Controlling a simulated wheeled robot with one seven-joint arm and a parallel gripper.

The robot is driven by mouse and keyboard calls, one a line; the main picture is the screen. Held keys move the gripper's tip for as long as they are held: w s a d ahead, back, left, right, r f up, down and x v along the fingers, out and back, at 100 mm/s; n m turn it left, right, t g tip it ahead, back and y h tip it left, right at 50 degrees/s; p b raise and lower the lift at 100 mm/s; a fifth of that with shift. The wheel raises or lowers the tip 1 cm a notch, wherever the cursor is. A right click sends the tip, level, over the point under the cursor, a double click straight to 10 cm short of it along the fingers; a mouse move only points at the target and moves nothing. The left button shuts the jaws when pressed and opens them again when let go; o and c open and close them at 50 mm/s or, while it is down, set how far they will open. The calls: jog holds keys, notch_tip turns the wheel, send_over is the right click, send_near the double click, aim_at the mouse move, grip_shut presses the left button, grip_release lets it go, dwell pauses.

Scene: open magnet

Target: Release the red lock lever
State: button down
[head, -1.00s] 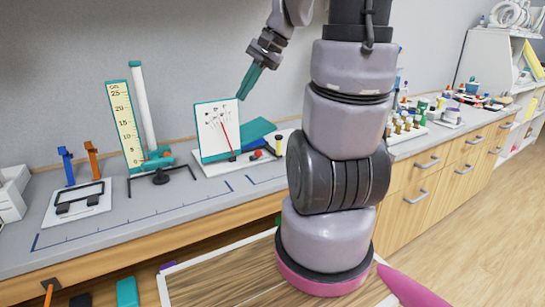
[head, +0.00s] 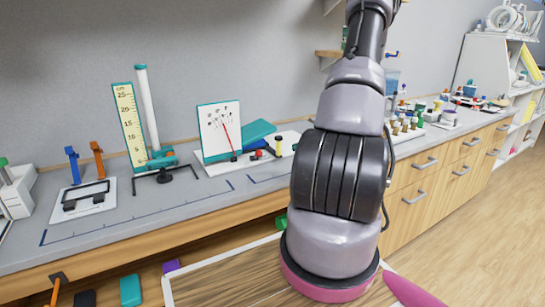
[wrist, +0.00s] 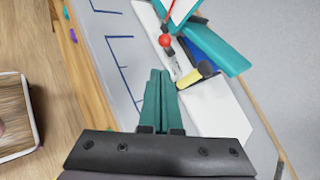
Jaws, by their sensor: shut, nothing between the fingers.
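A white board with a teal edge (head: 219,128) stands upright on a white base at the back of the bench, with a thin red pointer on its face. A small red ball-shaped part (head: 258,155) sits at the foot of the board; it also shows in the wrist view (wrist: 166,41). I cannot tell for sure whether this is the red lock lever. A yellow post with a black top (wrist: 190,76) stands beside it. My gripper (wrist: 160,72), with green fingers, is shut and empty, its tips pointing toward the white base. The head view does not show my gripper.
A scale and tube stand (head: 130,124) and a small white-plate device (head: 82,201) are to the left. Bottles and fittings crowd the bench on the right. The front strip of bench with blue marks is clear.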

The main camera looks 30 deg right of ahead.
aim_at(257, 155)
jog(key=shift+s+d+f+m+t, duration=0.2)
jog(key=shift+d+f+m+t, duration=0.1)
jog(key=shift+d+f, duration=0.3)
jog(key=shift+s+d+f+m+t, duration=0.2)
jog(key=shift+d+f+m, duration=0.15)
jog(key=shift+f, duration=0.3)
jog(key=shift+h, duration=0.3)
jog(key=x, duration=1)
jog(key=shift+s, duration=0.1)
jog(key=shift+w+a+r, duration=0.2)
jog(key=shift+w+a, duration=0.1)
jog(key=shift+a, duration=0.2)
jog(key=shift+w+a+r, duration=0.2)
jog(key=shift+w+a, duration=0.15)
jog(key=shift+a, duration=0.2)
jog(key=shift+w+a+r, duration=0.25)
jog(key=shift+w+a, duration=0.15)
jog(key=shift+a, duration=0.25)
